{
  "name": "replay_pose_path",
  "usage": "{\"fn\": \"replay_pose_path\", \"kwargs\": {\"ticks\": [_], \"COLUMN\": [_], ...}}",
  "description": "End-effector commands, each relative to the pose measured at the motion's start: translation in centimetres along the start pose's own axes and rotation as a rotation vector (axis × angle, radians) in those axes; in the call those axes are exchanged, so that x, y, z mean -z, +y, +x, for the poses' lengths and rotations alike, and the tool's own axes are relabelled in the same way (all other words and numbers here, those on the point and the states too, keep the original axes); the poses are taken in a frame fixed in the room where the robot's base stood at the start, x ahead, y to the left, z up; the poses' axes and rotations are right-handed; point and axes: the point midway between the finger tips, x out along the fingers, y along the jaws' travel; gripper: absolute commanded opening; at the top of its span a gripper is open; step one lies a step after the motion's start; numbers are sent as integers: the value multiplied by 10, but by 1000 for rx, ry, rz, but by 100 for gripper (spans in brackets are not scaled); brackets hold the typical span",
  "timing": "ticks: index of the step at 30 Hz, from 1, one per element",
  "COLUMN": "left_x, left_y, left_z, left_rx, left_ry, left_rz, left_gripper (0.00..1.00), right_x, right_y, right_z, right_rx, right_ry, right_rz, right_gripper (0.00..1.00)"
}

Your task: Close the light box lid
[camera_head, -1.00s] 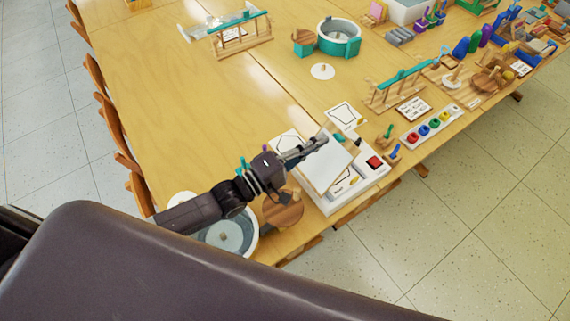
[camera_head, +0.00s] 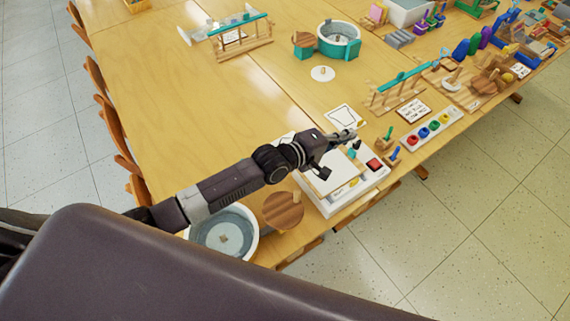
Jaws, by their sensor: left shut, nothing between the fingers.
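The white light box (camera_head: 346,200) sits near the front edge of the wooden table, with a red button (camera_head: 374,165) on its right side. Its pale panel-like lid (camera_head: 327,182) shows over the box, partly hidden behind my left arm. I cannot tell whether the lid lies flat or is slightly raised. My left gripper (camera_head: 348,136) is shut and empty, above the far side of the light box. Whether it touches the lid is not clear. My right gripper is not in view.
A round basin (camera_head: 224,232) and a brown wooden disc (camera_head: 283,210) lie left of the light box. A tray of coloured knobs (camera_head: 433,127) and a wooden rack (camera_head: 400,84) stand to the right. The table's left middle is clear.

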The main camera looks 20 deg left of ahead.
Motion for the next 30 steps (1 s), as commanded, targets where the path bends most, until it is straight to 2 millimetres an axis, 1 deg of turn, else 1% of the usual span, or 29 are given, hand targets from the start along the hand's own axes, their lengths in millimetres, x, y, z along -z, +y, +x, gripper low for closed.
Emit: {"fn": "replay_pose_path", "kwargs": {"ticks": [1, 6, 8, 12, 14, 18, 24, 30], "left_x": [0, 0, 0, -1, 0, 0, 0, 1], "left_y": [-7, -16, -17, -30, -40, -50, -60, -64], "left_z": [4, 19, 25, 40, 45, 56, 65, 68], "left_rx": [6, 5, 39, 139, 138, 135, 134, 134], "left_ry": [1, 1, 0, 0, 1, 1, 1, 1], "left_rz": [0, 0, -3, -4, -2, -2, -1, 0], "left_gripper": [0, 0, 0, 0, 0, 0, 0, 0], "right_x": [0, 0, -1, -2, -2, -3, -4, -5], "right_y": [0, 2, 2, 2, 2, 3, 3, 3], "right_z": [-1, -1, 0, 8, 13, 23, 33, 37], "right_rx": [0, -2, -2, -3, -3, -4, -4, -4], "right_ry": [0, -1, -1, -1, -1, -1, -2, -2], "right_rz": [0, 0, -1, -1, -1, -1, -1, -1], "right_gripper": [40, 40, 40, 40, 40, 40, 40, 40]}}
